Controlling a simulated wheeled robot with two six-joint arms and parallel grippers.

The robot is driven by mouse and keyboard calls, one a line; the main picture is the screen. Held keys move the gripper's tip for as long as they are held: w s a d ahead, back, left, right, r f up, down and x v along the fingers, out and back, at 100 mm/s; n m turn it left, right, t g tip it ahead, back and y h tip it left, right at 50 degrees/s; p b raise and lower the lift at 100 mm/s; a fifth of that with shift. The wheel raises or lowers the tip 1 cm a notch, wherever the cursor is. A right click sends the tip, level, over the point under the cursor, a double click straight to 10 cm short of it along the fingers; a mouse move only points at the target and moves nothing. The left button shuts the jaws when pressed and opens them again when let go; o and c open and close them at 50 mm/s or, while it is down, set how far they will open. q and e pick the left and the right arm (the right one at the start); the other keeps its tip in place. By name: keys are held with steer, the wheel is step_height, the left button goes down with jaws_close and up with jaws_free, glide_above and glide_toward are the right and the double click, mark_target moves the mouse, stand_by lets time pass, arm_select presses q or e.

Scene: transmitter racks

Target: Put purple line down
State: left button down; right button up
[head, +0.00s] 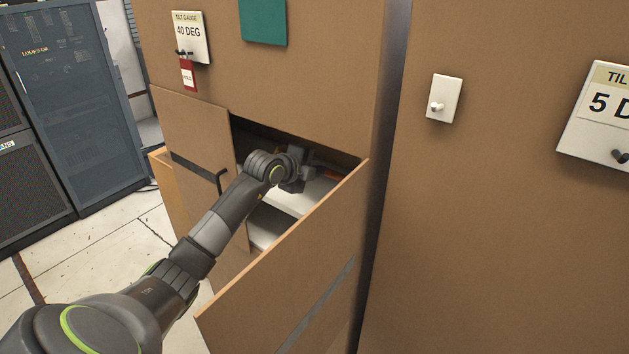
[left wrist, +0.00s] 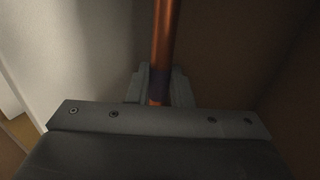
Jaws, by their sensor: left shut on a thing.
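My left gripper (head: 303,178) reaches into the open lower opening of the brown cabinet. In the left wrist view its fingers (left wrist: 160,90) are shut on a copper-coloured line (left wrist: 163,35). A dark, purplish band (left wrist: 158,82) shows on the line between the fingers. The line runs away from the gripper toward the top of that view, and its far end is out of the picture. In the head view only a small orange bit (head: 333,174) shows beside the gripper; the cabinet edge and gripper hide the rest. My right gripper is not in view.
Brown door panels stand open at the left (head: 195,125) and right (head: 300,265) of the opening. A pale shelf (head: 300,200) lies inside under the gripper. A "40 DEG" tilt gauge sign (head: 190,35) and a white switch plate (head: 444,98) are on the cabinet front.

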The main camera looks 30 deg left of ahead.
mark_target(314, 195)
arm_select(q)
step_height(314, 195, down, 4)
steer(key=shift+p, duration=0.6)
steer(key=shift+w+f, duration=0.15)
steer(key=shift+f, duration=0.15)
steer(key=shift+f, duration=0.2)
steer(key=c, duration=1.6)
jaws_free()
steer(key=shift+r, duration=0.2)
